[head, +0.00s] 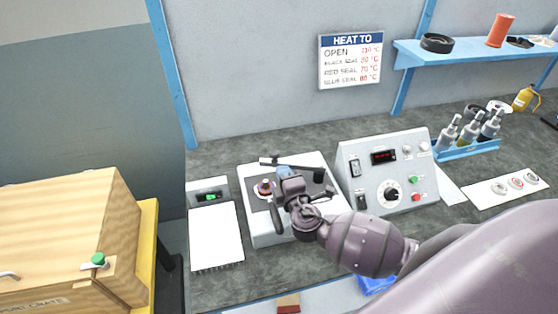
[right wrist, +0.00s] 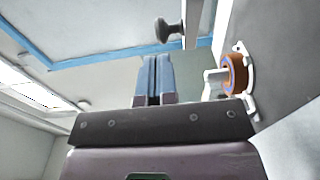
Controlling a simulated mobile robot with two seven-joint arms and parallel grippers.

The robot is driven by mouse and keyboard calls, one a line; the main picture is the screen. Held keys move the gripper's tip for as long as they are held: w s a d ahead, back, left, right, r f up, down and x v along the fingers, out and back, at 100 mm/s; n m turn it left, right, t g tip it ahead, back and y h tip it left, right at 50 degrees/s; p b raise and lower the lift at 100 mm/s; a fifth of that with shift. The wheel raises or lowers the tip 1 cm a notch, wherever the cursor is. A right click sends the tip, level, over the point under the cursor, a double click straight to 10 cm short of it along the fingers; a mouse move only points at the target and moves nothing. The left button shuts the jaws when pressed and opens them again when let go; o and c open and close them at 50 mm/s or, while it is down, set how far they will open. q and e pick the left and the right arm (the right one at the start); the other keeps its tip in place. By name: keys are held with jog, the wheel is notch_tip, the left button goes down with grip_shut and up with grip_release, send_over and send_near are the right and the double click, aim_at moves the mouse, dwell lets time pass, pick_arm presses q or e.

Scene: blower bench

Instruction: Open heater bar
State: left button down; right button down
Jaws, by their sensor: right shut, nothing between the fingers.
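The heater (head: 258,225) is a white box with a dark top plate on the bench. The knob also shows in the right wrist view (right wrist: 168,30), just beyond the fingertips. My right gripper (head: 285,173) is over the heater, its blue fingers (right wrist: 152,78) shut together and empty, apart from the knob in the wrist view. An orange ring on a pale post (right wrist: 236,75) is right of the fingers; it is at the plate's left in the head view (head: 265,189). My left gripper is out of view.
A control box (head: 360,160) with a red display, dial and buttons stands just right of the heater. A small green-lit meter (head: 208,197) and white pad (head: 216,237) lie left. A wooden crate (head: 60,230) is far left. Bottles stand in a blue rack (head: 470,150) at right.

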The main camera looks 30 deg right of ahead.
aim_at(276, 157)
jog(key=w, duration=0.3)
jog(key=shift+w+d+p, duration=0.35)
jog(key=shift+w, duration=0.25)
jog(key=shift+w+d, duration=0.1)
